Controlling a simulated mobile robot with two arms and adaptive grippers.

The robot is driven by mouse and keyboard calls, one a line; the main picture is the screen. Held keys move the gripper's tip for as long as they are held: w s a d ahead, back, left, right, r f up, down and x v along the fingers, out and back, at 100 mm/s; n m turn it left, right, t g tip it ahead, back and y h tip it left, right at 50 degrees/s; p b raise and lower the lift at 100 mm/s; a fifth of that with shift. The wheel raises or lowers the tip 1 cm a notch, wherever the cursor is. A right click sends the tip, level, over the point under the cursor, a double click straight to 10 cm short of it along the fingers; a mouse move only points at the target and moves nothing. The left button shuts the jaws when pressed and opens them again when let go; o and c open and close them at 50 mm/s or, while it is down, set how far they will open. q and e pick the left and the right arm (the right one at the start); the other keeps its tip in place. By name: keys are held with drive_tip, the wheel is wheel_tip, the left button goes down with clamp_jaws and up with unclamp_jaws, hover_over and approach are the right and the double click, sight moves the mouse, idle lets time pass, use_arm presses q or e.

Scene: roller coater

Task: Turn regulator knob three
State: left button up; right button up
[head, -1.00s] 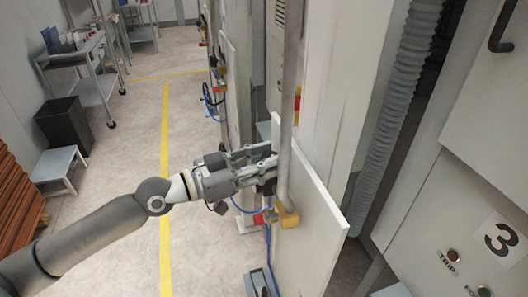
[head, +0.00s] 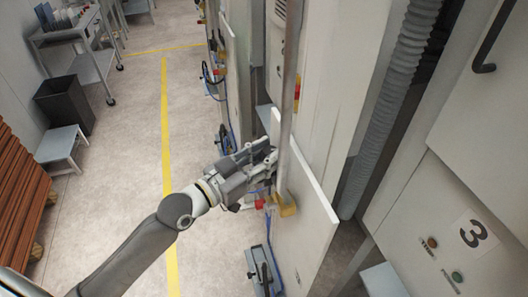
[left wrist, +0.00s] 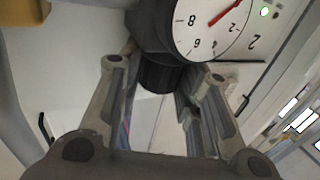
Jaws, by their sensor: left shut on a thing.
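My left gripper (head: 266,160) reaches from the left to the edge of a white panel (head: 308,228) beside a vertical pole. In the left wrist view its fingers (left wrist: 164,72) are on either side of a black ribbed regulator knob (left wrist: 160,74), and the gripper is shut on it. A white round gauge (left wrist: 210,25) with a red needle sits directly above the knob. The knob and gauge are hidden in the head view. My right gripper is not in view.
A yellow fitting (head: 284,206) is on the pole just below my gripper. A grey corrugated hose (head: 392,100) runs behind the panel.

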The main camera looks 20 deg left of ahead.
use_arm(q)
drive_tip(key=shift+r+t, duration=0.3)
drive_tip(key=shift+d+n+y+p, duration=0.1)
drive_tip(key=shift+n+y+p, duration=0.25)
drive_tip(key=shift+n+y, duration=0.2)
drive_tip(key=shift+f+y, duration=0.1)
drive_tip(key=shift+y, duration=0.15)
drive_tip(key=shift+f, duration=0.1)
drive_tip(key=o, duration=1)
drive_tip(key=shift+s+f, duration=0.1)
